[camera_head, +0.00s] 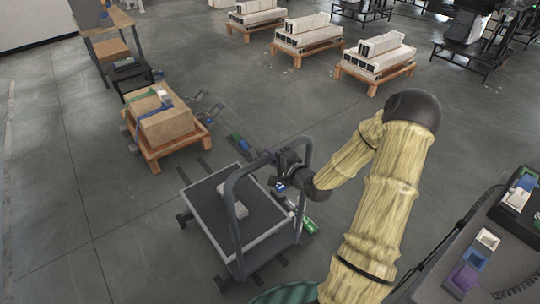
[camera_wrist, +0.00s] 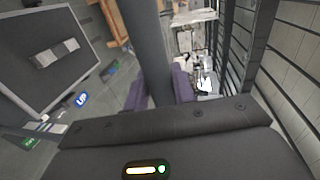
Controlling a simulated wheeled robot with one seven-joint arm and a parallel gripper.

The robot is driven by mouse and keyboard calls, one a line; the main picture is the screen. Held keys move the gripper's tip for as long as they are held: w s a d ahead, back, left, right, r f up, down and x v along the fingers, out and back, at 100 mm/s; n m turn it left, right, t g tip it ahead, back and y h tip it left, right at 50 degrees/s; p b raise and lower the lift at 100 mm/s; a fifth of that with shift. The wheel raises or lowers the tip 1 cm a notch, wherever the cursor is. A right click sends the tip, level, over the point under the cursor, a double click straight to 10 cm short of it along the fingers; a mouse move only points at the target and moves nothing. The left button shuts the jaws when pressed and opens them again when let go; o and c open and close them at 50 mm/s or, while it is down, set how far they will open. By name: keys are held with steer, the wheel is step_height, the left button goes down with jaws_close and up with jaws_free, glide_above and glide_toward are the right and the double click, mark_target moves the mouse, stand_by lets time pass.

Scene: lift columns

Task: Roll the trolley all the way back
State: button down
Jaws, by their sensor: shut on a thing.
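The trolley stands in the middle of the head view, with a dark deck (camera_head: 203,192), a pale rim and a grey hoop handle (camera_head: 231,215). A small grey block (camera_head: 236,198) lies on the deck. In the wrist view the dark handle bar (camera_wrist: 146,45) runs between the purple fingers (camera_wrist: 160,92). The deck (camera_wrist: 40,85) and the block (camera_wrist: 57,53) also show there at the left. The exact finger contact is partly hidden by the gripper body.
A wooden pallet cart with a cardboard box (camera_head: 167,125) stands beyond the trolley to the left. Several loaded pallets (camera_head: 308,38) stand farther back. A dark table with bins (camera_head: 465,278) is at the lower right. Floor at the left is clear.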

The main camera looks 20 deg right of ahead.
steer(key=shift+s+f, duration=0.2)
steer(key=shift+f, duration=0.05)
steer(key=c, duration=1.3)
jaws_free()
steer(key=shift+c, duration=0.2)
steer(key=shift+o, duration=0.7)
steer(key=shift+s+d+r, duration=0.1)
steer(key=shift+s+r, duration=0.05)
